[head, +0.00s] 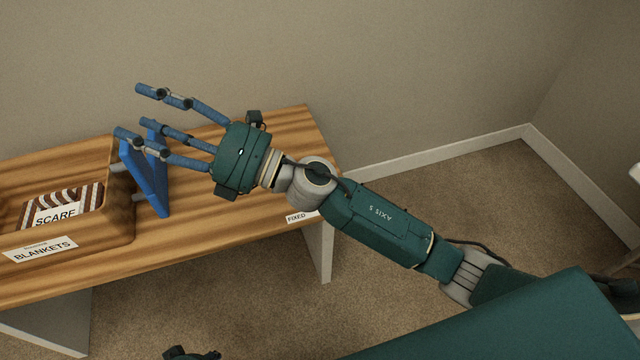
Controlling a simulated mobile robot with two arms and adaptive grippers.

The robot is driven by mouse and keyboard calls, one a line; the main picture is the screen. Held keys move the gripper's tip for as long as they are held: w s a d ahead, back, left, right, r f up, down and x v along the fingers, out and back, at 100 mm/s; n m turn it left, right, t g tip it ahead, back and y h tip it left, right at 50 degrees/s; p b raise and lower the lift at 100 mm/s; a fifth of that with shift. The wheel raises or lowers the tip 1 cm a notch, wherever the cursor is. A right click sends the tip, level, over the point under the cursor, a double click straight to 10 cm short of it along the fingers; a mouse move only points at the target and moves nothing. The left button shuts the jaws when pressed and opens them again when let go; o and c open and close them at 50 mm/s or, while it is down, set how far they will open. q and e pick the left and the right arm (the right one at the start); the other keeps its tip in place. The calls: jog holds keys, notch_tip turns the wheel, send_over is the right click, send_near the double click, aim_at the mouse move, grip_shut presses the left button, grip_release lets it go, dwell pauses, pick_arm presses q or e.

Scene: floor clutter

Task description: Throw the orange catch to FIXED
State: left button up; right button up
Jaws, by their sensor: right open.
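My right gripper (132,112) is open, its blue jointed fingers spread over the bench, in front of and above a blue frame (153,188). The blue frame stands upright at the right end of a wooden box (121,218), joined to it by grey pins. No orange catch shows; the fingers and hand cover part of the frame's top. I cannot tell whether the fingers touch the frame. A white FIXED label (300,216) is on the bench's front edge at the right.
The box bears a BLANKETS label (40,249) and holds a striped scarf with a SCARF card (55,213). It sits on a striped wooden bench (265,220) against the wall.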

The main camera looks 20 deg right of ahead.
jog(key=s+a+f+n+g+h, duration=0.1)
jog(key=s+a+f+n+g, duration=0.35)
jog(key=f+n+g, duration=0.4)
jog(key=w+d+f+n+g+h, duration=0.2)
jog(key=d+f+n+g+h, duration=0.1)
jog(key=d+f+n+h, duration=0.45)
jog(key=w+d+f+h, duration=0.1)
jog(key=w+d+h, duration=0.1)
jog(key=d, duration=0.6)
jog(key=w+d+f+n+h, duration=0.1)
jog(key=w+d+f+h, duration=0.1)
jog(key=d+h, duration=0.3)
jog(key=w+d+f+n+t+h, duration=0.1)
jog(key=w+d+f+h, duration=0.1)
jog(key=d, duration=1)
jog(key=shift+w+d+h, duration=0.35)
jog(key=shift+w+h, duration=0.5)
pick_arm(q)
jog(key=s+f, duration=0.3)
jog(key=f, duration=0.7)
jog(key=shift+a+f+b, duration=0.15)
jog(key=shift+f+b, duration=0.15)
jog(key=shift+b, duration=0.05)
pick_arm(e)
notch_tip(320, 180, down, 10)
jog(key=shift+f, duration=0.25)
pick_arm(q)
jog(key=shift+g, duration=0.3)
pick_arm(e)
jog(key=c, duration=1.2)
